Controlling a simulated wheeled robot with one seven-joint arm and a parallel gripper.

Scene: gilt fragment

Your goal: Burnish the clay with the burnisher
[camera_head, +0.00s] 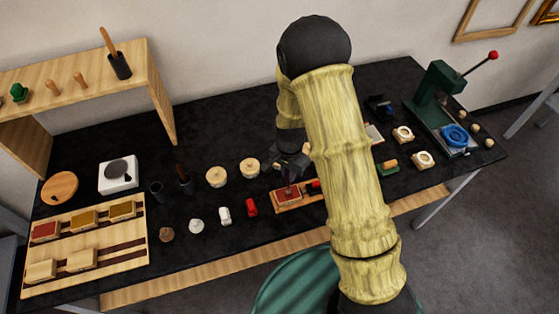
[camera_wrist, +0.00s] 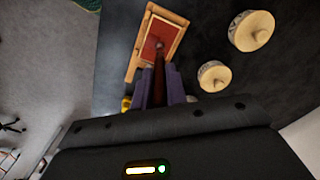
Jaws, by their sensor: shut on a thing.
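The clay (camera_head: 287,195) is a red-brown panel in a small wooden frame near the middle of the black table. In the wrist view the clay (camera_wrist: 151,46) lies in its pale wooden frame (camera_wrist: 172,41). My gripper (camera_head: 290,178) is above the clay, partly hidden by its own wrist. In the wrist view my gripper's purple fingers (camera_wrist: 159,86) are shut on the burnisher (camera_wrist: 159,70), a slim dark brown tool. Its tip overlaps the clay in that view; I cannot tell whether it touches.
A red object (camera_head: 251,207) and a white one (camera_head: 225,215) lie nearer the front. A wooden tray of coloured blocks (camera_head: 120,263) is at left. A green press (camera_head: 440,95) is at right. My arm hides the table's middle right.

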